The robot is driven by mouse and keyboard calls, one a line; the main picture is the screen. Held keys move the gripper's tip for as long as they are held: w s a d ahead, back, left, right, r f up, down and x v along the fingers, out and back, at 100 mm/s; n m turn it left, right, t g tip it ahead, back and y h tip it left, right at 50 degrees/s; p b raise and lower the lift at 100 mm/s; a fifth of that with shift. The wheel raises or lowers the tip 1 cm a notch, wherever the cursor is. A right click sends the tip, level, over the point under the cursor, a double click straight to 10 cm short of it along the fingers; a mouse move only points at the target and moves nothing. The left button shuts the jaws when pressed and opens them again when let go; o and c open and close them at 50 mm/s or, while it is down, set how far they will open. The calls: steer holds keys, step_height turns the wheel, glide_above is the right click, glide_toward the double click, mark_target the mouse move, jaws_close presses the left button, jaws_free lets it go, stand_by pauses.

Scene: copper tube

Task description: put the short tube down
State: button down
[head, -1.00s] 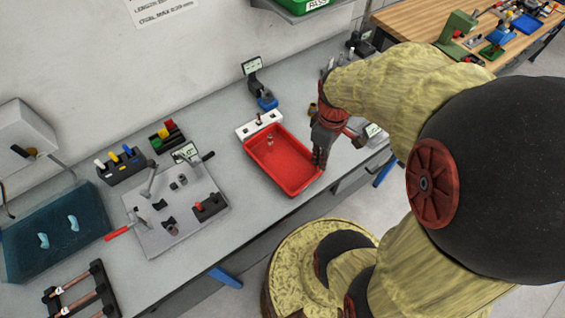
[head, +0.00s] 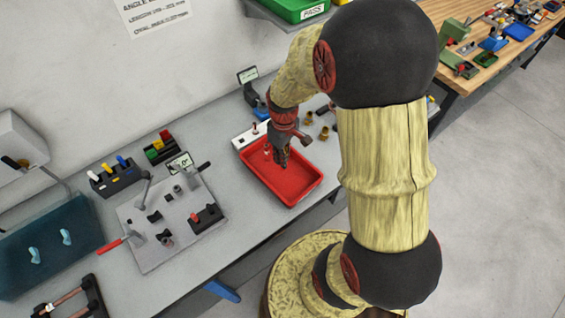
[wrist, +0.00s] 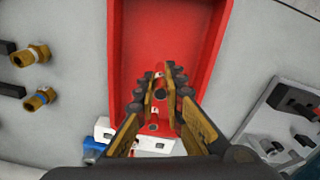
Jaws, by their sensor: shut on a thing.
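My gripper (head: 283,162) is over the red tray (head: 306,194) and points down into it. In the wrist view its two fingers (wrist: 161,86) are close together above the tray floor (wrist: 165,30). A small dark round end (wrist: 160,94) shows between them; it looks like the end of the short tube, gripped upright or nearly so. Most of the tube is hidden by the fingers. I cannot tell whether it touches the tray floor.
A grey fixture plate (head: 165,225) with clamps and a red-handled lever lies left of the tray. Brass fittings (head: 324,133) stand to its right, also in the wrist view (wrist: 38,98). A white block (head: 250,134) adjoins its back edge. The tray's front part is clear.

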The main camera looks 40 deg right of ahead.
steer(key=shift+w+f, duration=0.2)
steer(key=shift+f, duration=1.5)
steer(key=shift+f+b, duration=0.15)
steer(key=shift+b, duration=0.2)
steer(key=c, duration=2)
jaws_free()
steer(key=shift+o, duration=0.6)
step_height(320, 180, up, 12)
steer(key=shift+r+p, duration=0.1)
steer(key=shift+p, duration=0.85)
steer(key=s+a+r+m+t, duration=0.2)
steer(key=s+a+r, duration=0.4)
steer(key=r, duration=0.3)
steer(key=s+a+r+m+t, duration=0.1)
steer(key=s+a+r+t, duration=0.2)
steer(key=s+a+r, duration=0.3)
step_height(320, 180, up, 4)
steer(key=shift+s+r+m+t, duration=0.1)
steer(key=shift+s+m+t, duration=0.2)
steer(key=shift+m, duration=0.1)
